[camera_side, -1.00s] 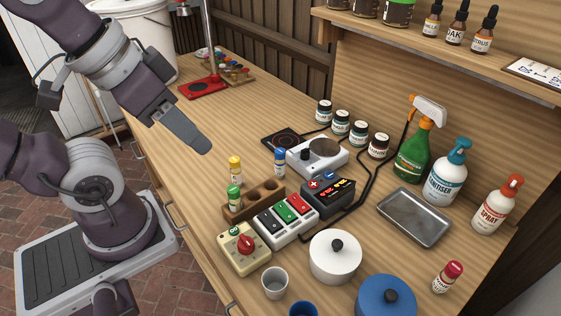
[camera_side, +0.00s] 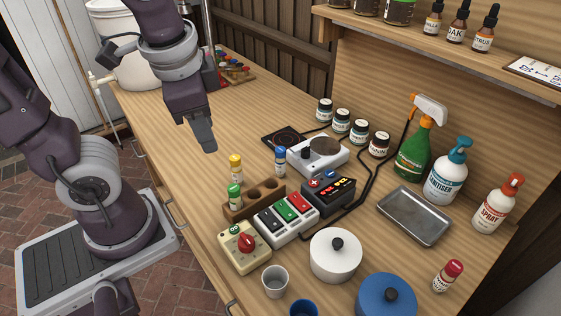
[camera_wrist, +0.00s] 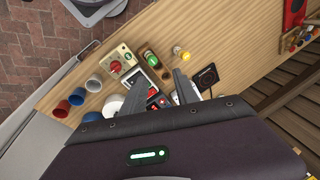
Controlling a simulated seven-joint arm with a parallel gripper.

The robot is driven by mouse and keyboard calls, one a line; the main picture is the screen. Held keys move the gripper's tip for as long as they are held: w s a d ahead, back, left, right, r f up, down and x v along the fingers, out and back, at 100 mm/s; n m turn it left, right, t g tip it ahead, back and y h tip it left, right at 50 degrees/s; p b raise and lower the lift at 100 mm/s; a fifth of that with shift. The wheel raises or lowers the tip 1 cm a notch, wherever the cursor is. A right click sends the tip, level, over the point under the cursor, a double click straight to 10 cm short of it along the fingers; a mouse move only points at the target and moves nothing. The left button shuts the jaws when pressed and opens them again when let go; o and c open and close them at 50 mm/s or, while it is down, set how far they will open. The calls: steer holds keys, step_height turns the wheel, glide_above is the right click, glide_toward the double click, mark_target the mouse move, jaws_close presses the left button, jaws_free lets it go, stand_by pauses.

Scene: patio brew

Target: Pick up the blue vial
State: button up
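The blue vial (camera_side: 280,162), a small clear vial with a blue cap, stands upright on the wooden table, behind the vial rack and left of the grey scale. My gripper (camera_side: 206,142) is in the air to the left of the blue vial, pointing down and apart from it. In the wrist view my gripper (camera_wrist: 160,78) shows two fingers spread apart, with nothing held between them. I cannot clearly make out the blue vial in the wrist view; the fingers cover part of that area.
A wooden rack (camera_side: 236,209) holds a green-capped vial (camera_side: 234,196); a yellow-capped vial (camera_side: 236,168) stands just behind it. The grey scale (camera_side: 318,157) and black pad (camera_side: 284,138) are close to the blue vial.

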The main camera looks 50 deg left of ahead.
steer(key=w+a+f+m+g+y, duration=0.2)
steer(key=w+f+m+y, duration=0.4)
steer(key=w+f+m, duration=0.25)
steer(key=m+t+y, duration=0.4)
steer(key=m+y, duration=0.1)
steer(key=m, duration=0.5)
glide_toward(282, 159)
steer(key=shift+n, duration=0.25)
steer(key=x, duration=0.4)
steer(key=shift+s+a+r, duration=0.15)
steer(key=shift+a+r, duration=0.05)
steer(key=shift+r, duration=0.15)
steer(key=shift+w+f+t, duration=0.25)
steer(key=shift+f+t, duration=0.05)
steer(key=shift+h, duration=0.3)
steer(key=x, duration=0.7)
steer(key=shift+s, duration=0.2)
jaws_close()
